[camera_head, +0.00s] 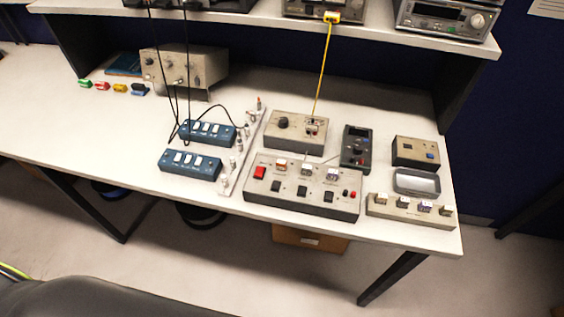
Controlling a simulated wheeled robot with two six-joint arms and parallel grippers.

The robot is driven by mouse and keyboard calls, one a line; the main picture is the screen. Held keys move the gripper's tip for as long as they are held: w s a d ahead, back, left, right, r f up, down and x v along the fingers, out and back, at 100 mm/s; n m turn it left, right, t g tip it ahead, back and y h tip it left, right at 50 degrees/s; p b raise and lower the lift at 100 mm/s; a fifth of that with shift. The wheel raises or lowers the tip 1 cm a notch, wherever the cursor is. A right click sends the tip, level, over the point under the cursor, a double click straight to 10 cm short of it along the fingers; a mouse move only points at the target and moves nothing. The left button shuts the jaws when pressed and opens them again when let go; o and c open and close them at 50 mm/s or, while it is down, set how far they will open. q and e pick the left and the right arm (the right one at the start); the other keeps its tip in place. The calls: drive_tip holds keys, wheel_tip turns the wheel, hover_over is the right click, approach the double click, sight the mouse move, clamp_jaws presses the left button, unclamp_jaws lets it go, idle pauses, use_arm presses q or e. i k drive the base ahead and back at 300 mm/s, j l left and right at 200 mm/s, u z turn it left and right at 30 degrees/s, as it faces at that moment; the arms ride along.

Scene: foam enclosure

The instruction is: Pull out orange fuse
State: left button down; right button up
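A grey control box (290,203) stands near the table's front edge, with a red button (260,172) at its left end. A small orange-and-white piece (281,163) sits at the back left of its top and may be the orange fuse; it is too small to be sure. Two whitish pieces (306,169) stand in the same row to its right. A low beige strip (408,212) at the right front holds several small light blocks, one with a purple mark (425,206). Neither of my grippers is in view.
Behind the control box are another grey box (283,143) with a yellow cable (323,70), and a dark handheld meter (355,148). A grey tray (417,183) lies at the right. Blue switch boxes (190,164) stand left. The table's left front is clear.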

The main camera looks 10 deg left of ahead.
sight(281, 164)
drive_tip(key=l, duration=0.4)
drive_tip(key=l+u, duration=0.2)
drive_tip(key=l, duration=0.4)
drive_tip(key=l+u, duration=0.2)
drive_tip(key=l, duration=0.45)
drive_tip(key=k+l+u, duration=0.2)
drive_tip(key=l, duration=0.35)
drive_tip(key=i+l+u, duration=0.1)
drive_tip(key=i+l, duration=0.2)
drive_tip(key=l, duration=0.15)
drive_tip(key=i+l+u, duration=0.15)
drive_tip(key=i+l, duration=0.15)
drive_tip(key=l, duration=0.15)
